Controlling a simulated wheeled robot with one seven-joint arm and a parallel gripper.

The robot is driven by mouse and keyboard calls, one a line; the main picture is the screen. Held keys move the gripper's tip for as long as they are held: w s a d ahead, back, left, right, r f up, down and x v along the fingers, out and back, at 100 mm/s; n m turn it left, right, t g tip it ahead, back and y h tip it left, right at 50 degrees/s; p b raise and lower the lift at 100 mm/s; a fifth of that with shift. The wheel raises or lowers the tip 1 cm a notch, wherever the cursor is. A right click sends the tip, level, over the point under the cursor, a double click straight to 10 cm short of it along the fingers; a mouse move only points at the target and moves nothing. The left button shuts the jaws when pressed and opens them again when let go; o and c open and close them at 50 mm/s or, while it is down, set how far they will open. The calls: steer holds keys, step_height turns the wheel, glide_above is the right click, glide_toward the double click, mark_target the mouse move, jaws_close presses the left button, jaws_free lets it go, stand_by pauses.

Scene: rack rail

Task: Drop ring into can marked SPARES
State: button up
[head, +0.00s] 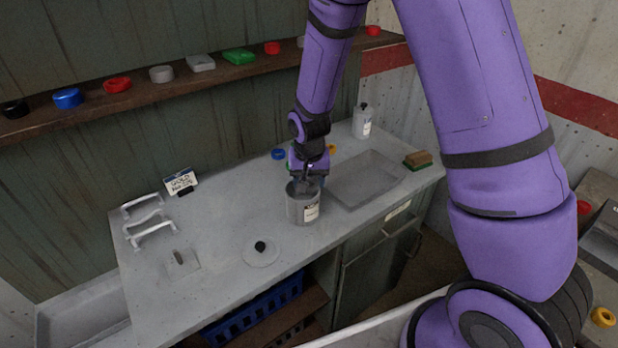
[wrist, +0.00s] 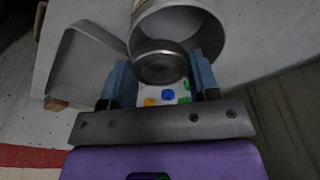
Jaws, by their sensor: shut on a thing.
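The grey can (head: 303,207) stands open and upright on the counter, with a white label on its front whose writing is too small to read. My gripper (head: 307,178) points down at the can's mouth. In the wrist view, my gripper (wrist: 160,80) is shut on a dark grey metal ring (wrist: 160,65), held between its blue fingertips. The ring overlaps the near part of the can's mouth, and the can's rim (wrist: 136,35) shows around and beyond it. Whether the ring is above or below the rim level is hard to tell. In the head view my gripper mostly hides the ring.
A blue cap (head: 278,153) lies behind. The shelf (head: 136,98) holds several caps.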

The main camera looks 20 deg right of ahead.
mark_target(310, 186)
steer(key=o, duration=1)
step_height(310, 186, up, 11)
steer(key=s, duration=0.1)
steer(key=shift+s+a, duration=0.15)
steer(key=shift+a, duration=0.05)
steer(key=shift+f, duration=0.1)
steer(key=s+d+r+n+t, duration=0.1)
steer(key=s+d+r, duration=0.2)
steer(key=s+r, duration=0.35)
steer(key=s+d+r+n+t, duration=0.1)
steer(key=s+d+r, duration=0.25)
steer(key=r, duration=0.55)
steer(key=s+d+r+t, duration=0.1)
steer(key=s+r, duration=0.2)
steer(key=s, duration=0.5)
steer(key=s+d+r+n, duration=0.1)
steer(key=s+r, duration=0.2)
steer(key=s, duration=0.5)
steer(key=shift+d+r+n+t, duration=0.25)
steer(key=shift+d+n+t, duration=0.05)
steer(key=shift+t, duration=0.1)
